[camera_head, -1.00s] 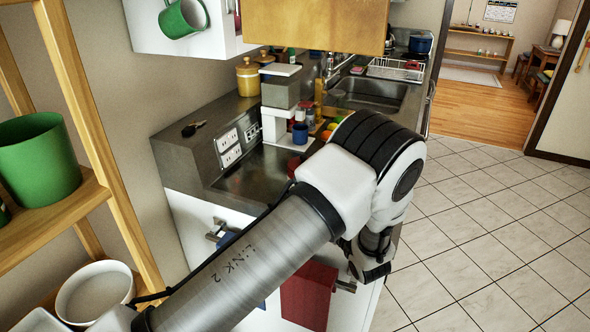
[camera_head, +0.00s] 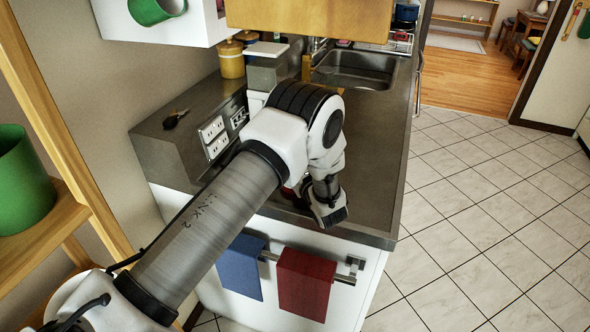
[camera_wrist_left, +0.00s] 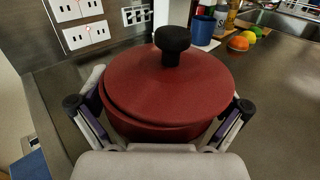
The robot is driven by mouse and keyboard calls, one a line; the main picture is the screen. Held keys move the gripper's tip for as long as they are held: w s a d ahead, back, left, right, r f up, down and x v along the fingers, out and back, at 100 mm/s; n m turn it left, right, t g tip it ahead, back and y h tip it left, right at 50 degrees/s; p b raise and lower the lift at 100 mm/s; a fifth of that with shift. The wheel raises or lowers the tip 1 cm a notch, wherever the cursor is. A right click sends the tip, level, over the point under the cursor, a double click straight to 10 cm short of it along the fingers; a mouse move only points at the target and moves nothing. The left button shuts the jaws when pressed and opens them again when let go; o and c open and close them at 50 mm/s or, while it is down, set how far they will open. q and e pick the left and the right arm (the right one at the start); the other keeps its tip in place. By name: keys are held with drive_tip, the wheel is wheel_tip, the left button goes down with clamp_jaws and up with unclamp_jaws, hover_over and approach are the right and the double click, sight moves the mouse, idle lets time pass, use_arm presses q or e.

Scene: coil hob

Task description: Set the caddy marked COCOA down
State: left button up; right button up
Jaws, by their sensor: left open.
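No marking that reads COCOA can be made out in either view. A yellow lidded canister (camera_head: 231,60) stands on the counter's back ledge, and no lettering is legible on it. My left gripper (camera_head: 326,208) is over the front of the counter. In the left wrist view its fingers (camera_wrist_left: 158,104) are spread open on either side of a lidded red pot (camera_wrist_left: 150,85) with a black knob. The pot sits on the counter; I cannot tell whether the fingers touch it. My right gripper is not in view.
The grey counter (camera_head: 375,160) is clear to the right of my arm, up to the sink (camera_head: 355,70). Wall sockets (camera_head: 213,130) are at the left. Towels (camera_head: 304,283) hang below the counter's front.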

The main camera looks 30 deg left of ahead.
use_arm(q)
drive_tip(key=shift+d, duration=0.15)
drive_tip(key=c, duration=1.7)
drive_tip(key=shift+o, duration=0.2)
drive_tip(key=shift+r, duration=0.1)
